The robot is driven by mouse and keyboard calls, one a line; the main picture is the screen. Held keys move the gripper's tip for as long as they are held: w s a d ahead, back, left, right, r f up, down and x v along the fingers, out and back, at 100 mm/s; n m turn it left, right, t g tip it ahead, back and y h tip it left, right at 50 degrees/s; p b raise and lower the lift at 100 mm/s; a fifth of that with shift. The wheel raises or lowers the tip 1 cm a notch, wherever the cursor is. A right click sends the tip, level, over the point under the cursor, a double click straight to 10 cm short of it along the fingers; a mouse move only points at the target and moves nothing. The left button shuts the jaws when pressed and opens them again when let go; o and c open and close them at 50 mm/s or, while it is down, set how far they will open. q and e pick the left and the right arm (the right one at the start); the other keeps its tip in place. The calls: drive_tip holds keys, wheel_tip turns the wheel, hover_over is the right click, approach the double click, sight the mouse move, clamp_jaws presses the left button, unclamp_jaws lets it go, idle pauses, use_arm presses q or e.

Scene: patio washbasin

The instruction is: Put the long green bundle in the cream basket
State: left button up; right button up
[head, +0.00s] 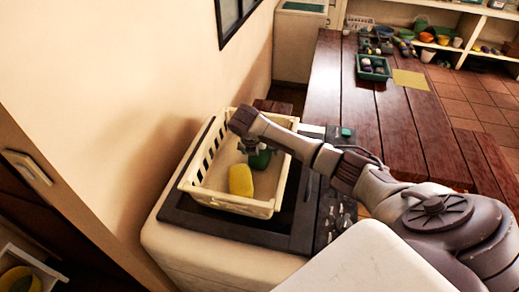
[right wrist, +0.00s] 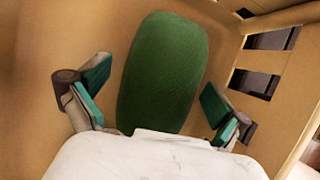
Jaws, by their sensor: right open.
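The cream basket (head: 262,206) stands on the dark top of a white appliance. The long green bundle (right wrist: 163,72) lies in the basket; in the head view a green part of it (head: 262,159) shows below my right gripper. My right gripper (head: 251,148) reaches down into the basket. In the right wrist view its fingers (right wrist: 155,98) are open on either side of the bundle, with gaps between them and it. The bundle's near end is hidden behind the pale gripper body. My left gripper is not in view.
A yellow item (head: 241,181) lies in the basket, close to the green bundle. The slotted basket wall (right wrist: 250,55) is on the right in the wrist view. A wooden table (head: 400,125) with a green tray (head: 373,76) stands to the right. A wall is on the left.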

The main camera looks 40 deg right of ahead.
drive_tip(key=b+v, duration=0.3)
drive_tip(key=v, duration=0.8)
drive_tip(key=shift+b, duration=0.35)
drive_tip(key=shift+s+a+r, duration=0.1)
drive_tip(key=shift+a+r, duration=0.05)
drive_tip(key=shift+r, duration=0.35)
